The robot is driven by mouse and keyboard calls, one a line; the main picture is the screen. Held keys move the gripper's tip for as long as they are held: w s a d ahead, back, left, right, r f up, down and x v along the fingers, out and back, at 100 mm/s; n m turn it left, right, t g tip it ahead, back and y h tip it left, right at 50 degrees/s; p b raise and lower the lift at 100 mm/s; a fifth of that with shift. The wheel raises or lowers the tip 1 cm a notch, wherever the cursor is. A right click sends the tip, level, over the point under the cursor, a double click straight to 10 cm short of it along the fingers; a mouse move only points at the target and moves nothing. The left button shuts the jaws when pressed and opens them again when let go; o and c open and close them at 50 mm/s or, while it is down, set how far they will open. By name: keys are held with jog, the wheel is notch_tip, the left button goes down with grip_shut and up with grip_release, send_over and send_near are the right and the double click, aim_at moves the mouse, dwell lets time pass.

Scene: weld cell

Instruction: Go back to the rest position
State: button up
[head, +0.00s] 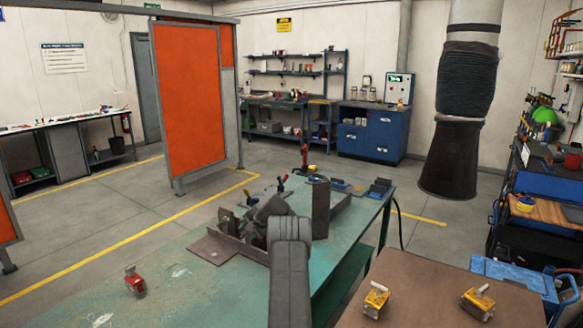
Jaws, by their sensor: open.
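My grey arm reaches forward from the bottom middle of the head view over the green welding table (180,270). My gripper (246,222) is at the far end of the arm, low over the table among dark steel parts. It is open. Its fingers are small, dark and partly hidden by my own wrist, so I cannot tell whether it touches anything. A flat brown steel plate (212,247) lies just left of it. An upright dark steel piece (320,208) stands to its right.
A red clamp-like item (134,281) lies at the table's left. Red-handled clamps (304,158) stand at the back. A dark extraction hose (455,150) hangs at right. Two yellow items (375,299) sit on a brown surface (425,285). An orange screen (188,95) stands behind.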

jog(key=w+d+r+m+t+h+b, duration=0.25)
jog(key=d+r+m+t+b, duration=0.4)
jog(key=d+r+m, duration=0.9)
jog(key=s+d+r+m+t+h+b, duration=0.25)
jog(key=d+m, duration=0.35)
jog(key=d, duration=0.3)
jog(key=s+d+r+m+t+h+b, duration=0.1)
jog(key=s+d+m+h+b, duration=0.2)
jog(key=d+m, duration=0.45)
jog(key=s+d+f+m+g+h+b, duration=0.2)
jog(key=s+d+f+m, duration=0.1)
jog(key=s+d+m, duration=0.4)
jog(key=s+d+f+m+g+h+b, duration=0.25)
jog(key=s+d+m, duration=0.25)
jog(key=s, duration=0.3)
jog(key=s+f+m+g+y+b, duration=0.1)
jog(key=s+f+m+g+b, duration=0.1)
jog(key=s+f+m, duration=0.3)
jog(key=s+a+f+m+g+y+b, duration=0.1)
jog(key=s+f+m+b, duration=0.3)
jog(key=s, duration=1)
jog(key=shift+s+a+f+m+g, duration=0.2)
jog(key=shift+f+m+g, duration=0.7)
jog(key=shift+f, duration=1)
jog(key=shift+t+y, duration=0.25)
